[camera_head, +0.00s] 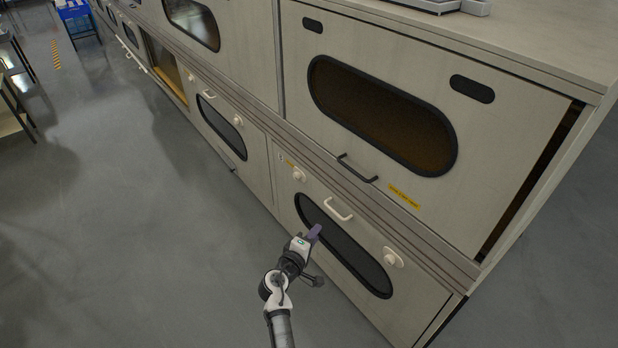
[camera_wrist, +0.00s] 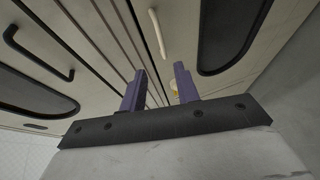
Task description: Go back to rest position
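My gripper (camera_head: 314,232) is at the end of my arm, in front of the lower right cabinet door (camera_head: 315,188) in the head view. In the wrist view its two purple fingers (camera_wrist: 160,90) stand apart with nothing between them. Beyond the fingers, the wrist view shows the cabinet front with a white handle (camera_wrist: 157,33) and a dark handle (camera_wrist: 40,55). I cannot tell the exact gap between the fingertips and the door.
The upper door (camera_head: 480,140) with a dark handle (camera_head: 357,168) is above my gripper. A row of cabinets runs to the back left. Open grey floor (camera_head: 130,220) lies to the left. A blue bin (camera_head: 72,10) stands far back.

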